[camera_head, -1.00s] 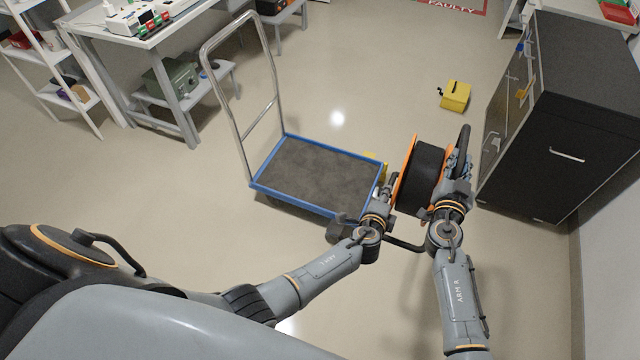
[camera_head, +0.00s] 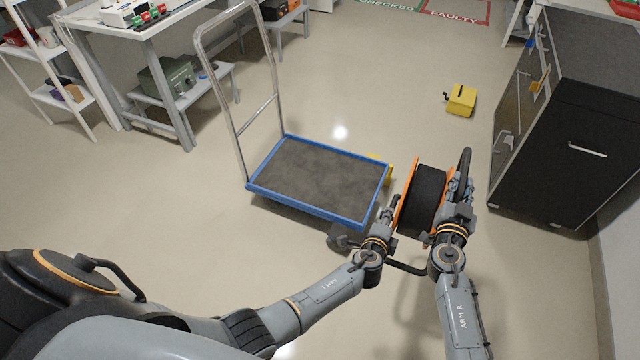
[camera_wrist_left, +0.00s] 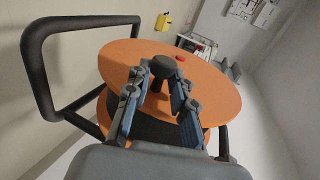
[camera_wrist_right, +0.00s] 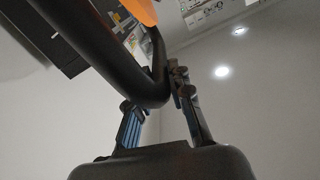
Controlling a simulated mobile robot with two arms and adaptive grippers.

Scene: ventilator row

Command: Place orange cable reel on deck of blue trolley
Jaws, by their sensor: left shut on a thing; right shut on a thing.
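The orange cable reel (camera_head: 424,198), with a black drum, is held between my two grippers, to the right of the blue trolley (camera_head: 318,211). The trolley's dark deck (camera_head: 310,175) is empty. My left gripper (camera_head: 390,212) is shut on the reel at its left side; in the left wrist view its fingers (camera_wrist_left: 160,100) are around the black hub knob on the orange flange (camera_wrist_left: 215,90). My right gripper (camera_head: 458,190) is shut on the reel's black tube frame, which the right wrist view shows between its fingers (camera_wrist_right: 155,100). The reel's underside is hidden.
A black cabinet (camera_head: 560,140) stands close on the right. A yellow box (camera_head: 461,100) lies on the floor beyond the reel. Another yellow object (camera_head: 386,174) shows behind the trolley's right edge. The trolley's upright handle (camera_head: 238,130) rises at its left end.

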